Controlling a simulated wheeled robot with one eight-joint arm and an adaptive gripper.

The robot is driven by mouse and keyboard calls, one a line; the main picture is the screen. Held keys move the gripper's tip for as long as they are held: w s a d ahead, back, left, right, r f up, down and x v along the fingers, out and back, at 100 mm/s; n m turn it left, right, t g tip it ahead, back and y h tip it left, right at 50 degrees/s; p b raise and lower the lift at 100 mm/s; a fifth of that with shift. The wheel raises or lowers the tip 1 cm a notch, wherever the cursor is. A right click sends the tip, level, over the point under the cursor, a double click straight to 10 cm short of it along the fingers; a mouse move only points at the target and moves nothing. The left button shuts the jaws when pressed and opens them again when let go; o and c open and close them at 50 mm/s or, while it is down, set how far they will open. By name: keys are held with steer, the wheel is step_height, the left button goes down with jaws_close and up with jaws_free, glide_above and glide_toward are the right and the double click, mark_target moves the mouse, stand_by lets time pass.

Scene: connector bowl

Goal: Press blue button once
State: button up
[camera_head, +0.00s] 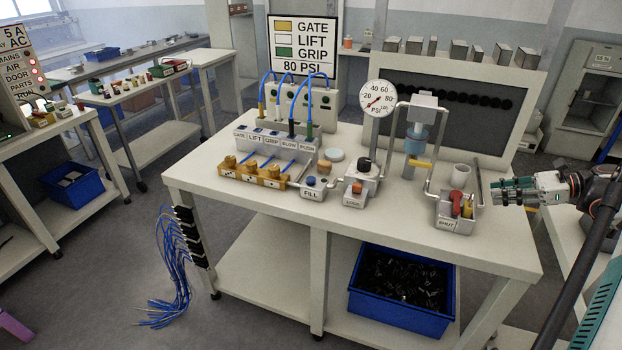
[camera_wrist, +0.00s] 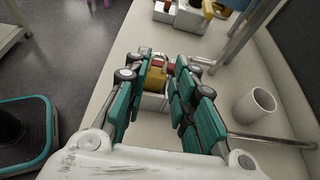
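A small blue button (camera_head: 311,181) sits on top of a light box (camera_head: 312,195) labelled FILL, near the front edge of the table. My gripper (camera_head: 497,191) is at the right side of the table, well to the right of the blue button and apart from it. In the wrist view my gripper (camera_wrist: 167,62) has its teal fingers spread with nothing held. Between and beyond the fingers show the yellow part (camera_wrist: 155,79) and red part of the box labelled SHUT. I cannot pick out the blue button in the wrist view.
The SHUT box (camera_head: 453,223), a white cup (camera_head: 460,176), a box with an orange button (camera_head: 357,188) and a pipe stand with a gauge (camera_head: 378,98) stand between my gripper and the FILL box. Yellow blocks (camera_head: 252,173) and blue hoses lie left of it.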

jaws_close()
stand_by(1.0)
